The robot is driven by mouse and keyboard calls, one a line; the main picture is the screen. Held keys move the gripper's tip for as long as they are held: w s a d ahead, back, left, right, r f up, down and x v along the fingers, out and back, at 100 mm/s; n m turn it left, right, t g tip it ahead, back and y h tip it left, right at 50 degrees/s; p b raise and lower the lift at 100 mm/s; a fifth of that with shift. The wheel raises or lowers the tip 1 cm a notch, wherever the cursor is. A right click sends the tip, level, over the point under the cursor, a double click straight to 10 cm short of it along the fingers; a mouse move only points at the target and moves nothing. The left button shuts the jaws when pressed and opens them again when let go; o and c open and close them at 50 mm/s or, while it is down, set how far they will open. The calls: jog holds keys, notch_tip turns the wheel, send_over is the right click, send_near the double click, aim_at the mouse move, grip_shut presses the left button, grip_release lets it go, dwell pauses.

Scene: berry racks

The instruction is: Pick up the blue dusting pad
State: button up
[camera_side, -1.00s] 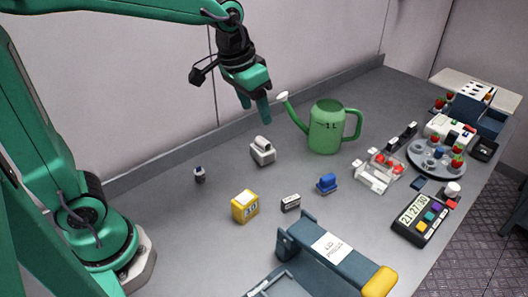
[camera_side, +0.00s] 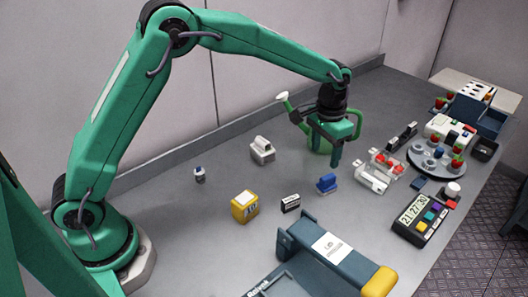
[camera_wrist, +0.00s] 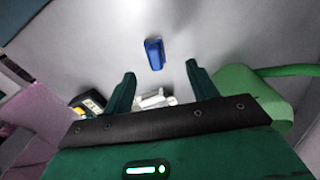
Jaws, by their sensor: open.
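The blue dusting pad (camera_side: 327,184) sits on the grey bench in the side view, a small blue block with a raised grip on top. In the wrist view the pad (camera_wrist: 154,54) lies ahead of the fingertips, near the middle of the picture. My gripper (camera_side: 335,160) is above the bench, just above and behind the pad in the side view. In the wrist view its two fingers (camera_wrist: 160,75) stand apart with nothing between them, and the pad is beyond their tips. The gripper is not touching the pad.
A white rack with red berries (camera_side: 377,172) is to the right of the pad. A small black-and-white block (camera_side: 290,203), a yellow block (camera_side: 244,207) and a grey-white block (camera_side: 262,151) lie to the left. A blue-grey press (camera_side: 330,252) is in front.

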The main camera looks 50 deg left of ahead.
aim_at(328, 176)
jog(key=shift+w+d+f, duration=0.2)
jog(key=shift+d+f, duration=0.05)
jog(key=shift+f, duration=0.25)
jog(key=shift+w+d+f, duration=0.2)
jog(key=shift+f, duration=0.35)
jog(key=shift+w+d+f, duration=0.2)
jog(key=shift+d+f, duration=0.05)
jog(key=shift+f, duration=0.25)
jog(key=shift+f, duration=0.1)
jog(key=shift+f, duration=1.2)
jog(key=shift+f, duration=0.1)
jog(key=shift+f, duration=2.5)
jog(key=shift+c, duration=0.2)
jog(key=c, duration=1)
